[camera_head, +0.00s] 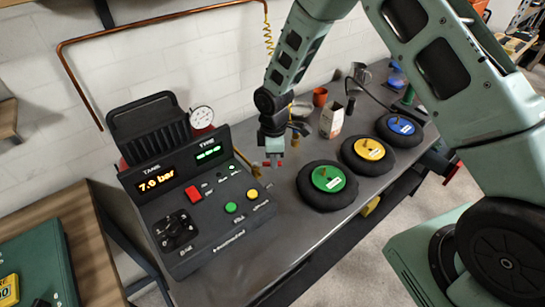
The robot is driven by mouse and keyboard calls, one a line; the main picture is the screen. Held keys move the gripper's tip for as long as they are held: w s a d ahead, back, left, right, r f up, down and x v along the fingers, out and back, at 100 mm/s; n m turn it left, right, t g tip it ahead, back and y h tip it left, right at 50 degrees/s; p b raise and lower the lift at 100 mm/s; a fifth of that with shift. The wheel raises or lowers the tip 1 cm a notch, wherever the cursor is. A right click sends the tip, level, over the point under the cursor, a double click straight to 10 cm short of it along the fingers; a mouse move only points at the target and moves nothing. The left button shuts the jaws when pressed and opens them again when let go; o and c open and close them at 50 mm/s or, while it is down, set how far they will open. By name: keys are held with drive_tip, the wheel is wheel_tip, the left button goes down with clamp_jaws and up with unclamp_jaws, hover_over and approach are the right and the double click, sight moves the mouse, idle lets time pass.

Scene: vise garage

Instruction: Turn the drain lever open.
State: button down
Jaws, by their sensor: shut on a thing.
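My gripper (274,157) points down at the right end of the black compressor console (215,236). Its fingers are shut on a small red piece (267,163), which looks like the drain lever at the console's side. The fingers and wrist hide most of it, so its angle cannot be told. The console's tank display (155,180) reads 7.0 bar in orange digits. A second display (209,151) glows green.
Three black rubber rings with green (328,179), yellow (369,149) and blue (401,125) discs lie to the right on the grey bench. A carton (332,121), an orange cup (320,96) and a metal mug (361,74) stand behind. Bare bench (291,214) lies in front.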

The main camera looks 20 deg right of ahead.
drive_tip(key=m, duration=0.2)
drive_tip(key=s+a+m+b, duration=0.1)
drive_tip(key=s+m+b, duration=0.1)
drive_tip(key=m, duration=0.1)
drive_tip(key=shift+s+a+m, duration=0.15)
drive_tip(key=shift+a+m, duration=0.1)
drive_tip(key=shift+m, duration=0.05)
drive_tip(key=m, duration=0.1)
drive_tip(key=s+a+m, duration=0.1)
drive_tip(key=m, duration=0.1)
drive_tip(key=shift+a, duration=0.1)
drive_tip(key=shift+s+a+m+b, duration=0.1)
drive_tip(key=shift+a+m+b, duration=0.3)
drive_tip(key=shift+m, duration=0.8)
drive_tip(key=shift+a, duration=0.1)
drive_tip(key=c, duration=1.3)
unclamp_jaws()
drive_tip(key=shift+c, duration=0.2)
wheel_tip(320, 180, up, 18)
drive_tip(key=b, duration=0.2)
drive_tip(key=shift+f, duration=0.25)
